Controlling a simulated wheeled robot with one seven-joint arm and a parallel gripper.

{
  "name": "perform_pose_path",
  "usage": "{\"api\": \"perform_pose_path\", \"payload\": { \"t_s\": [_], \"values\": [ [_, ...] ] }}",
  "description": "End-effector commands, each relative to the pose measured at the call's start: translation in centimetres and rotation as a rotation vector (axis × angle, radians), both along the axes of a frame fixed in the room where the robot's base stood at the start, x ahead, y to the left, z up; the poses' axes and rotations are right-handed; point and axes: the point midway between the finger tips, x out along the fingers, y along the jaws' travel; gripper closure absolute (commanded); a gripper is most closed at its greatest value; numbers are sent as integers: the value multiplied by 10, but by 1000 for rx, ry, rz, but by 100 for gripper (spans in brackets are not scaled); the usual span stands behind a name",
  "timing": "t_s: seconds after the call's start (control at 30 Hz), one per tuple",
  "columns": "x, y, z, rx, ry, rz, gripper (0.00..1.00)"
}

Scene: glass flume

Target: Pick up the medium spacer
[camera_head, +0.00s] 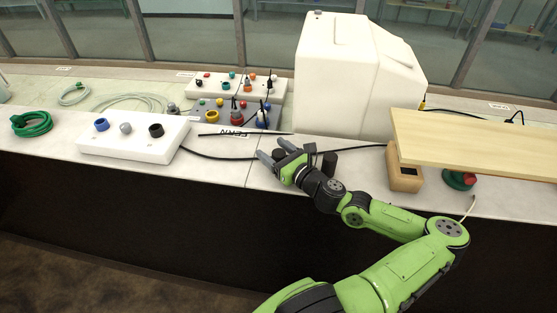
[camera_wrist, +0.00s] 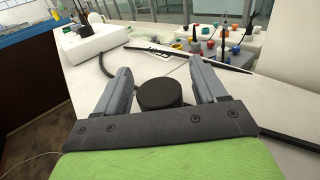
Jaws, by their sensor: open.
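No label shows which piece is the medium spacer. A white block (camera_head: 130,150) on the left counter carries a blue ring-shaped piece (camera_head: 101,124), a smaller grey one (camera_head: 126,128) and a black one (camera_head: 156,130). My gripper (camera_head: 272,150) is open over the counter, right of this block and apart from it, pointing left. In the wrist view my gripper (camera_wrist: 160,73) shows two grey fingers spread apart. A black round piece (camera_wrist: 160,93) appears between them; I see no finger touching it, and cannot tell what it is. The white block (camera_wrist: 95,42) is at upper left there.
A large white housing (camera_head: 345,75) stands behind my gripper. A wooden board (camera_head: 475,145) and a wooden block (camera_head: 404,177) are at right, near a red button (camera_head: 470,178). Panels with coloured knobs (camera_head: 236,115) lie behind. A black cable (camera_head: 215,157) crosses the counter; a green coil (camera_head: 32,124) lies far left.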

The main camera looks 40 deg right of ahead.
Motion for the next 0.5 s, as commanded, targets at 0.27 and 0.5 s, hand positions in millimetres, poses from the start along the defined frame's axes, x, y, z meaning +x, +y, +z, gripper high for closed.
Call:
{"api": "perform_pose_path", "payload": {
  "t_s": [0.27,0.5],
  "values": [
    [1,-1,0,0,0,-1,38],
    [1,0,0,-1,0,-1,75]
  ]
}}
